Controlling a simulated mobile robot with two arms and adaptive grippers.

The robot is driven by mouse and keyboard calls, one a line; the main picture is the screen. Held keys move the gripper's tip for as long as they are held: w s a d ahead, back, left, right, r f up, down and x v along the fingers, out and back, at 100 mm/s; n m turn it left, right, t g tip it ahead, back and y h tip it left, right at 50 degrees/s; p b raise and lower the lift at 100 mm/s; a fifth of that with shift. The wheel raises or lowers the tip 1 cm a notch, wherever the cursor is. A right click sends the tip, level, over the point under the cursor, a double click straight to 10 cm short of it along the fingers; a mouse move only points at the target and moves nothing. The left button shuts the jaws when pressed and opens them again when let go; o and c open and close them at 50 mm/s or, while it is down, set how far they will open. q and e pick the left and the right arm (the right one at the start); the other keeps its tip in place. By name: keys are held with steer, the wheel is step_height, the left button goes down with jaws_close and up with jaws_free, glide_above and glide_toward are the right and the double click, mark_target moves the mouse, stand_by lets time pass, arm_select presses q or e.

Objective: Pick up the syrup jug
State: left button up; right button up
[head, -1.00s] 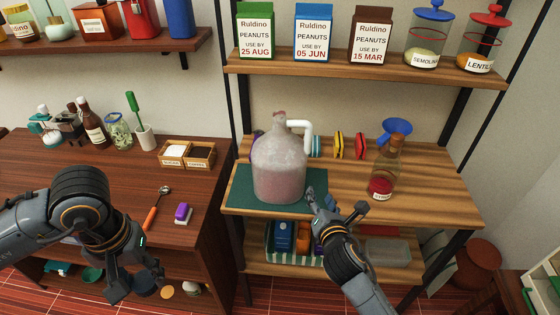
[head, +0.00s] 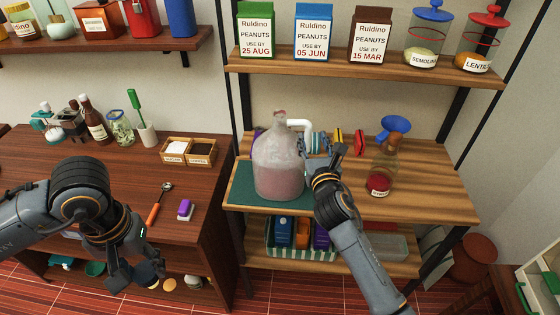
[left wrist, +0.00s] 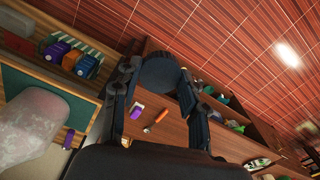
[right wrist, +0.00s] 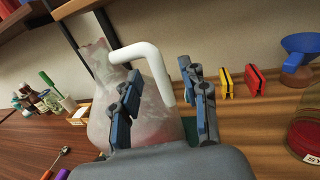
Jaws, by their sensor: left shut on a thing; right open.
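A large translucent jug (head: 280,170) with pinkish contents and a white handle (head: 302,125) stands upright on a green mat (head: 243,190). The jug (right wrist: 100,95) and handle (right wrist: 145,55) also show in the right wrist view. My right gripper (head: 311,152) is open at the jug's right side. In the right wrist view the handle's lower part lies between its fingers (right wrist: 162,85); contact cannot be told. A red-filled bottle (head: 382,170) stands further right; its partly cut-off label starts "SY" in the right wrist view. My left gripper (left wrist: 155,85), away at the left, is shut on a dark round thing (left wrist: 160,72).
A shelf (head: 350,66) of cartons hangs above. A ladle (head: 157,205) and a purple-white block (head: 185,209) lie on the left counter.

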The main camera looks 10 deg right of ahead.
mark_target(309, 134)
steer(key=w, duration=0.3)
steer(key=w+p, duration=0.1)
steer(key=w, duration=0.1)
steer(key=shift+f, duration=0.3)
jaws_close()
steer(key=shift+r, duration=0.15)
